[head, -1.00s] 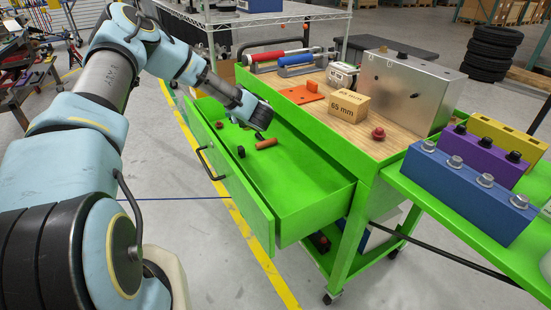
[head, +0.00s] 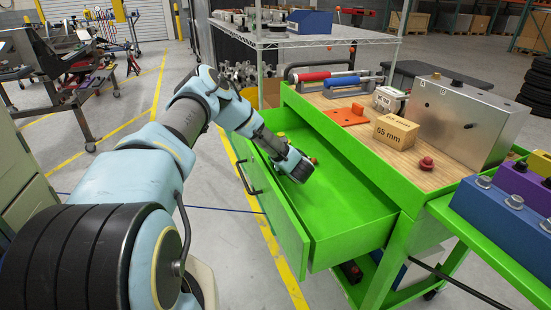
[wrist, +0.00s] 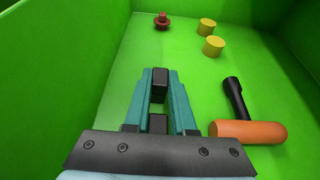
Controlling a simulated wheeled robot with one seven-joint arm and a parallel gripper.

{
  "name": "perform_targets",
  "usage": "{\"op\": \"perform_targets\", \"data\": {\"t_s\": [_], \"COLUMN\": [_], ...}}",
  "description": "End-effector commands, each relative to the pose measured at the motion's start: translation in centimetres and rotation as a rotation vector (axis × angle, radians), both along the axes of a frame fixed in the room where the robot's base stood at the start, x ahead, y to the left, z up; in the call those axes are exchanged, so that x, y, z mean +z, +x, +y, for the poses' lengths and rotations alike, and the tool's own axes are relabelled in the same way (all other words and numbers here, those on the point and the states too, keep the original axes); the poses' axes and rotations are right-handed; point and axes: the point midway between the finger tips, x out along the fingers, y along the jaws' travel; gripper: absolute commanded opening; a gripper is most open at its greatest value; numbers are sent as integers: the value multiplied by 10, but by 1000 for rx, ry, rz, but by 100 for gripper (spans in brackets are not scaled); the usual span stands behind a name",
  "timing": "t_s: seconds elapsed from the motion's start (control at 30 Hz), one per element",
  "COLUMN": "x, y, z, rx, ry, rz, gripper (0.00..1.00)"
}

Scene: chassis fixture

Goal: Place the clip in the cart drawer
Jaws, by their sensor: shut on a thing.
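The open green cart drawer (head: 345,210) is pulled out toward the lower left, and its floor (wrist: 105,62) fills the wrist view. My gripper (head: 300,172) is low over or inside the drawer; I cannot tell its exact height. In the wrist view its two teal fingers (wrist: 160,92) are closed on a small black piece (wrist: 160,80), which appears to be the clip. Its shape is mostly hidden by the fingers, and in the head view it does not show.
The cart top holds a 65 mm box (head: 396,132), an orange plate (head: 346,116) and a metal box (head: 468,118). Drawer walls surround the gripper.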

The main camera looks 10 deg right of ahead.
Motion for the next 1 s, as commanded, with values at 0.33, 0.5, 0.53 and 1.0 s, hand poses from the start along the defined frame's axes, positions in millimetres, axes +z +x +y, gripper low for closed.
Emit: {"op": "perform_targets", "data": {"t_s": [0.33,0.5,0.53,1.0], "x": [-2,-2,-2,4], "y": [1,1,1,-9], "z": [0,0,0,-2], "rx": [0,0,0,-1], "ry": [-1,0,0,-1], "rz": [-1,-1,-1,2], "gripper": [25,45,48,54]}}
